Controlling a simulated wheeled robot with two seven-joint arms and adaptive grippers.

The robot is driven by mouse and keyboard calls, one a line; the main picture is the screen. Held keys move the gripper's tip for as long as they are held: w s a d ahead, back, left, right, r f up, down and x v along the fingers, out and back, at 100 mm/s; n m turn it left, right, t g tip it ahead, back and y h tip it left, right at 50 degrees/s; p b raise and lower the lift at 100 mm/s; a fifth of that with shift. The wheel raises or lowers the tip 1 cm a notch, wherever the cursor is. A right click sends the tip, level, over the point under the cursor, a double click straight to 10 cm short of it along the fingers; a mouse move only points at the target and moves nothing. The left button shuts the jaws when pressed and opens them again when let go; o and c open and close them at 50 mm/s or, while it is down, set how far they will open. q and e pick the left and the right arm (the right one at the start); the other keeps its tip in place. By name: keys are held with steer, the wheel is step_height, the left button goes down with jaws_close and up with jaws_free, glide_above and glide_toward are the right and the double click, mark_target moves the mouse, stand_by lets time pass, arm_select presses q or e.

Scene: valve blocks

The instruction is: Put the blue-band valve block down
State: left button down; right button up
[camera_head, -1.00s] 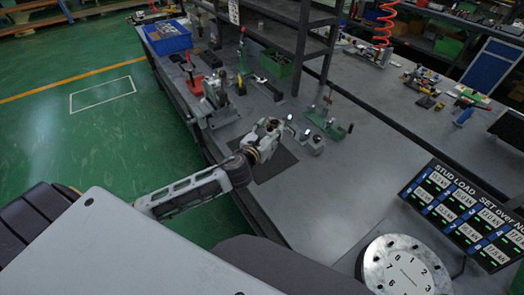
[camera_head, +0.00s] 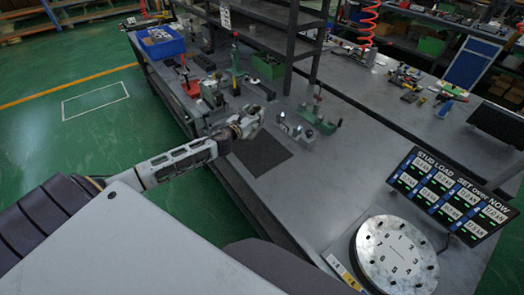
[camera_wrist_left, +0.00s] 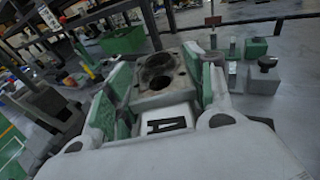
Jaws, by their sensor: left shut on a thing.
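My left gripper (camera_head: 252,118) is out over the bench, at the far left edge of a dark mat (camera_head: 268,158). It is shut on a grey metal block, the valve block (camera_wrist_left: 160,72), which shows in the left wrist view with two round bores on top. The block sits between the green-lined fingers (camera_wrist_left: 160,92). A white face marked "A" shows just below it. No blue band is visible, and the block's underside is hidden. In the head view the gripper mostly hides the block. My right gripper is not in view.
Small metal parts (camera_head: 306,141) and a green clamp fixture (camera_head: 318,118) stand right of the gripper. Clamps and a red-based stand (camera_head: 190,85) are behind it. A round numbered plate (camera_head: 397,252) and a display board (camera_head: 452,195) are at front right. The mat's visible part is bare.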

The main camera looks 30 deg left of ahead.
mark_target(257, 127)
arm_select(q)
steer(key=shift+d+h, duration=0.3)
steer(key=shift+d, duration=0.1)
steer(key=shift+d+m, duration=0.4)
steer(key=shift+d, duration=0.1)
steer(key=shift+w+f, duration=0.1)
steer(key=shift+w, duration=0.05)
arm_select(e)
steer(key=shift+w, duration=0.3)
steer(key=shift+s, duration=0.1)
arm_select(q)
steer(key=shift+f, duration=0.45)
steer(key=shift+f+b, duration=0.7)
steer(key=shift+f, duration=1.7)
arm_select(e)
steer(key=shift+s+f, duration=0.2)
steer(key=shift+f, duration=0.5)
arm_select(q)
steer(key=shift+f, duration=0.2)
